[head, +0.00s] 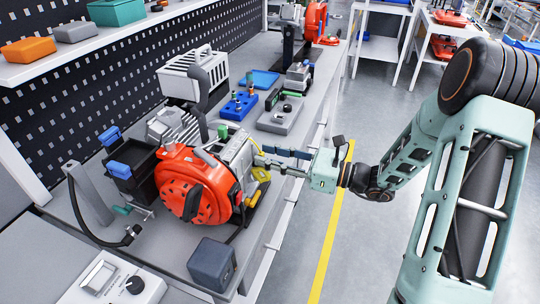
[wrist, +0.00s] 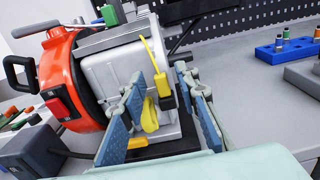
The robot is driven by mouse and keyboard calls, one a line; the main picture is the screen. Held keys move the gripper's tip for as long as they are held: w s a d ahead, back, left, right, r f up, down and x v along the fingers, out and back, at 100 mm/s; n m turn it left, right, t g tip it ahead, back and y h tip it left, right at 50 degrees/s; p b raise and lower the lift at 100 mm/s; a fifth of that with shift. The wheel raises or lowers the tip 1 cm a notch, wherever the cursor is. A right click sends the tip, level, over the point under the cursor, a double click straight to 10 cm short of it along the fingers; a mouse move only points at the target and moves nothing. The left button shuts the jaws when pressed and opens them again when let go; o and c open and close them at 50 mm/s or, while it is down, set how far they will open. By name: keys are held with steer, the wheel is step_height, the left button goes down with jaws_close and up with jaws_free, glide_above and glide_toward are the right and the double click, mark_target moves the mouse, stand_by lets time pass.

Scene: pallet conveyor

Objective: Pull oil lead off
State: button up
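The engine (head: 180,178) has a red round cover and a grey body, and stands on the bench. In the wrist view its grey block (wrist: 105,75) faces me. The oil lead, a thin yellow wire ending in a yellow and black plug (wrist: 166,92), runs down the block's face. A yellow cap-like part (wrist: 150,117) sits just left of the plug. My gripper (wrist: 159,76) is open, its blue-padded fingers on either side of the plug. I see no finger touching it. In the head view my gripper (head: 271,155) reaches the engine's right side, and its fingers partly hide the lead.
A dark grey box (head: 212,264) stands at the front bench edge. A blue peg block (head: 238,106) and grey fixture (head: 280,114) lie farther along the bench. The floor aisle on the right is clear.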

jaws_close()
stand_by(0.4)
steer(key=shift+r+p, duration=0.85)
steer(key=shift+r, duration=0.2)
jaws_free()
steer(key=shift+d, duration=0.1)
